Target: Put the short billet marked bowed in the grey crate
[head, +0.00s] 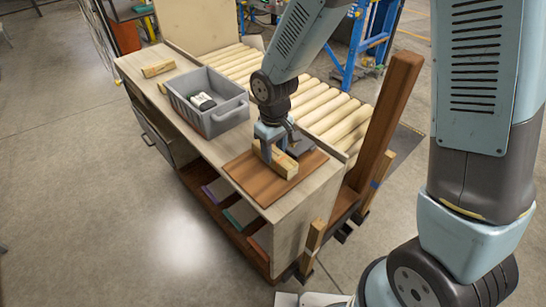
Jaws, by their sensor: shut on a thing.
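My gripper (272,146) is over the brown board at the near end of the bench. It is shut on a short pale wood billet (285,166). The billet is at or just above the board; I cannot tell if it touches. No mark on it is readable, and its far end is hidden by the gripper. The grey crate (186,109) stands on the bench to the left of and beyond my gripper. It is open at the top, with a dark and white item (203,101) inside.
A brown board (246,181) lies under the held billet. Another pale billet (158,68) lies at the far left end of the bench. A tall brown post (386,115) stands at the right.

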